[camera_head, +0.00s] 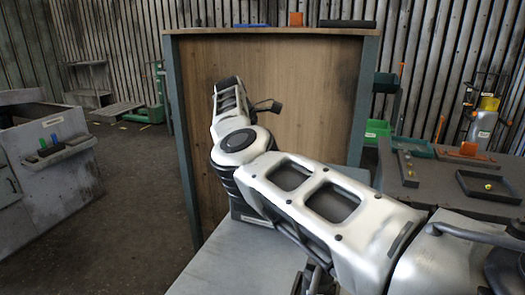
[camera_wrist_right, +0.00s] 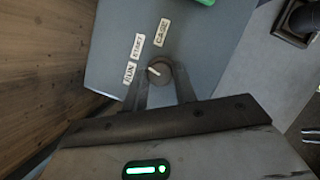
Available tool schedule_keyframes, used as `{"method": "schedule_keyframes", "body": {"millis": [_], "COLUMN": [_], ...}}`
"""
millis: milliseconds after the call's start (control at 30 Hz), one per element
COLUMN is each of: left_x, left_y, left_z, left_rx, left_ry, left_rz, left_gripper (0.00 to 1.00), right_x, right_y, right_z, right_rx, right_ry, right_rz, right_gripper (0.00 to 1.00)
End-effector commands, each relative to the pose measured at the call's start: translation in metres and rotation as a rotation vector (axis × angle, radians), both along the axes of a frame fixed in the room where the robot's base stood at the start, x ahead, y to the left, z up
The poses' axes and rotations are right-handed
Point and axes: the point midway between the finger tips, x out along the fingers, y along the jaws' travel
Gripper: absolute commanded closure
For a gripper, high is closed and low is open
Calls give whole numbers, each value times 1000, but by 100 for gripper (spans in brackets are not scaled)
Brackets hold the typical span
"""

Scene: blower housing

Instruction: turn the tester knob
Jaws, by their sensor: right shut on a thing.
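The tester knob (camera_wrist_right: 158,74) is a small dark round knob with a white pointer line, on a blue-grey panel (camera_wrist_right: 110,60) in the right wrist view. Labels RUN (camera_wrist_right: 129,73), START (camera_wrist_right: 137,46) and a third label, hard to read (camera_wrist_right: 162,32), sit around it. The pointer faces left and slightly up, roughly toward RUN. My right gripper (camera_wrist_right: 163,82) has a finger on each side of the knob and is shut on it. In the head view my right arm hides the knob and that gripper. My left gripper is not in view.
In the right wrist view, a green part (camera_wrist_right: 204,2) sits at the panel's top edge and a black fitting (camera_wrist_right: 303,18) at upper right. In the head view, a wooden board (camera_head: 300,90) stands behind my arm. A dark table (camera_head: 430,175) with trays is at right, a grey bench (camera_head: 50,200) at left.

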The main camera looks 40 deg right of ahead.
Motion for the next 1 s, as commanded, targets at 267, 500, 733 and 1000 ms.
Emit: {"method": "schedule_keyframes", "body": {"millis": [267,500,733,1000], "left_x": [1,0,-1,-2], "left_y": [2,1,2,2], "left_z": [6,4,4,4], "left_rx": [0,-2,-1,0], "left_ry": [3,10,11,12], "left_rz": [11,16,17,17], "left_gripper": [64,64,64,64], "right_x": [1,1,2,1], "right_y": [-2,-1,-1,-1], "right_z": [3,2,1,1], "right_rx": [-1,-1,-1,-1], "right_ry": [-4,-4,-5,-5], "right_rz": [-122,-161,-167,-165], "right_gripper": [95,95,95,51]}}
